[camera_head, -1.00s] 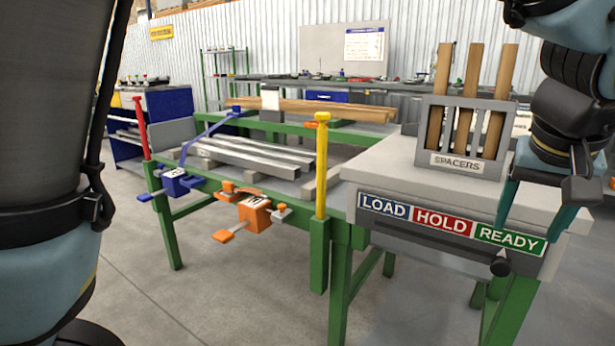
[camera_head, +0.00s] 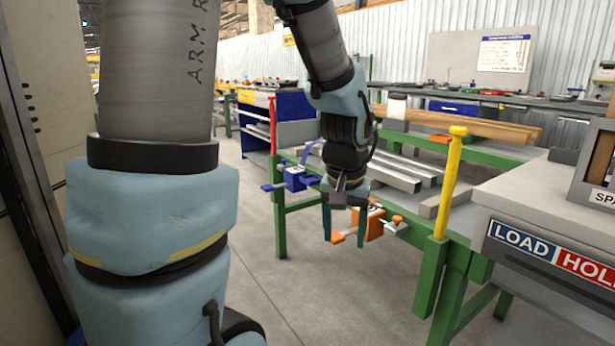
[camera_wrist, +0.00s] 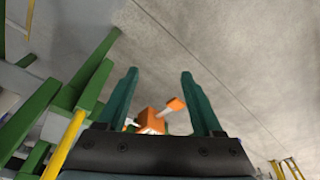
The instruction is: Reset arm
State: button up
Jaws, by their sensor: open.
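My gripper (camera_head: 343,238) hangs in front of the runout table in the head view, its two teal fingers pointing down and apart with nothing between them. It overlaps the orange clamp (camera_head: 372,226) in the picture; whether they touch I cannot tell. In the wrist view the fingers (camera_wrist: 158,85) also stand apart and empty, with the orange clamp (camera_wrist: 152,122) showing between and beyond them. My arm is folded across the left half of the head view and hides part of the table.
The green table frame carries a blue clamp (camera_head: 295,178), a red post (camera_head: 272,125) and a yellow post (camera_head: 450,185). Metal bars (camera_head: 400,175) lie on top. A LOAD/HOLD panel (camera_head: 555,250) stands at right. Concrete floor (camera_head: 330,300) below my gripper is clear.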

jog(key=s+a+f+n, duration=0.1)
jog(key=a+f+n, duration=0.1)
jog(key=a, duration=0.6)
jog(key=s+a+f+n, duration=0.1)
jog(key=s+a, duration=0.1)
jog(key=a, duration=0.5)
notch_tip(320, 180, up, 21)
jog(key=p, duration=2.1)
jog(key=shift+w+g, duration=0.3)
jog(key=shift+d+f, duration=0.1)
